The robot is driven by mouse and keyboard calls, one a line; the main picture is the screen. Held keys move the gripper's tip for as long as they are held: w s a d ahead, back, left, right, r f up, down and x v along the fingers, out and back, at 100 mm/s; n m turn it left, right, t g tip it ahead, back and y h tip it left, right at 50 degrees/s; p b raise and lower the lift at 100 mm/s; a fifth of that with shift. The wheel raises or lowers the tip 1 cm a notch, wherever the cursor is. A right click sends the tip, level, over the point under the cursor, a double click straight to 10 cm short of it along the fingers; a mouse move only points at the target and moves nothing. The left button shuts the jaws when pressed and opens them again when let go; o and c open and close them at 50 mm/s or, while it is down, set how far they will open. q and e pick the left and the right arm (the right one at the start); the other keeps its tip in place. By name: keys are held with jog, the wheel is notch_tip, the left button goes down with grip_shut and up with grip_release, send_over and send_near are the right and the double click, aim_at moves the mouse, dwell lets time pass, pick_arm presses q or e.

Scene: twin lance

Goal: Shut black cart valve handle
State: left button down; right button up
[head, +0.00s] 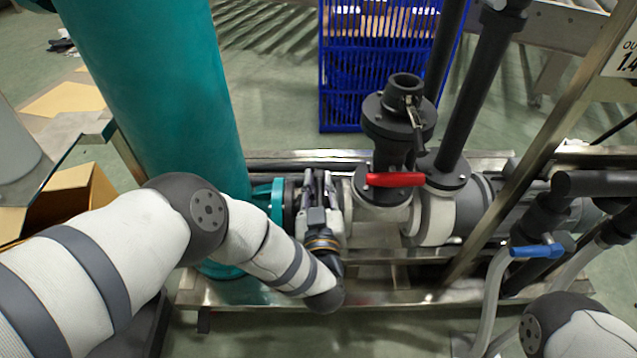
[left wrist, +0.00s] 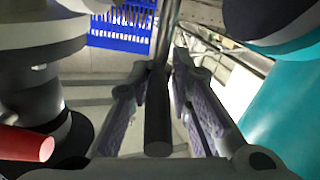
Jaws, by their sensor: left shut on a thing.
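The black valve handle (left wrist: 158,120) is a dark bar running up the middle of the left wrist view, between my two finger pads. In the head view it is mostly hidden by my gripper. My left gripper (head: 319,182) reaches down over the pipework between the teal column and the grey flanged valve. It is shut on the handle, and its fingers also show in the left wrist view (left wrist: 158,98). My right gripper is out of view; only part of my right arm shows at the lower right.
A red valve handle (head: 395,179) is close to the right of my left gripper. A teal column (head: 165,90) stands close on the left. Black upright pipes (head: 480,90) and a blue-handled valve (head: 537,250) are farther right. A blue crate (head: 345,105) stands behind.

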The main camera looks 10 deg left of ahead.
pick_arm(q)
jog(key=shift+d, duration=0.35)
jog(key=c, duration=1.6)
grip_release()
jog(key=shift+a, duration=0.1)
jog(key=shift+s, duration=0.1)
jog(key=s, duration=0.4)
jog(key=s+d, duration=0.1)
jog(key=s, duration=0.2)
jog(key=s+d, duration=0.1)
jog(key=s, duration=0.3)
jog(key=shift+s, duration=0.35)
